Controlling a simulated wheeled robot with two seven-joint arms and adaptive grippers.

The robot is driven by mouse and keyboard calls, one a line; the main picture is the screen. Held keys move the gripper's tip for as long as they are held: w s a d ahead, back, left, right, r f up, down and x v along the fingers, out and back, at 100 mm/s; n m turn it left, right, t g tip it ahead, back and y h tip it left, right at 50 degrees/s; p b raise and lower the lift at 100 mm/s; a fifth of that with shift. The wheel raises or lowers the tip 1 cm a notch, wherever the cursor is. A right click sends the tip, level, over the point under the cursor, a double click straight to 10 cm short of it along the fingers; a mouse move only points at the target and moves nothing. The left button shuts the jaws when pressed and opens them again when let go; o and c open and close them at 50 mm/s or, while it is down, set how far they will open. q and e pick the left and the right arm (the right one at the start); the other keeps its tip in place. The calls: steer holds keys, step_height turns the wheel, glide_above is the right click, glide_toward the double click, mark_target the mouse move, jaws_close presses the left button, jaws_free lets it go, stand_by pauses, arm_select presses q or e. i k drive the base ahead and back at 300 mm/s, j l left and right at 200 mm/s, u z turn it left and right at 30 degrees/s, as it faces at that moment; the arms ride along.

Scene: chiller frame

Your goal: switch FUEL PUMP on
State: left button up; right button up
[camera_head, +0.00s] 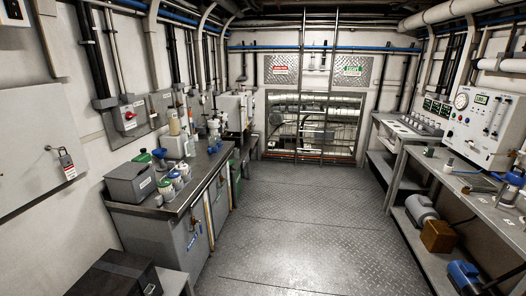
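No label reading FUEL PUMP is legible from here, so I cannot tell which control it is. A grey switch box with a red rotary knob (129,115) is on the left wall, its label too small to read. A white instrument panel (478,127) with a round gauge and small controls stands at the right, its lettering also unreadable. A row of small dark displays (437,107) is beside it, above a sloped console (407,125). Neither of my grippers is visible.
A counter (150,207) with a grey box (130,183) and several jars runs along the left. A workbench (470,185) with a lower shelf holding motors runs along the right. The metal floor (285,230) between is clear, up to a barred opening (315,130).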

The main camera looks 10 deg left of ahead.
mark_target(129, 115)
steer(key=i, duration=0.8)
steer(key=i+u, duration=0.3)
steer(key=i+l+u, duration=0.25)
steer(key=i, duration=0.2)
steer(key=i+l+u, duration=0.15)
steer(key=i+u, duration=0.3)
steer(key=i+l+u, duration=0.2)
steer(key=u, duration=0.25)
steer(key=i+l+u, duration=0.4)
steer(key=l, duration=0.2)
steer(key=i, duration=0.05)
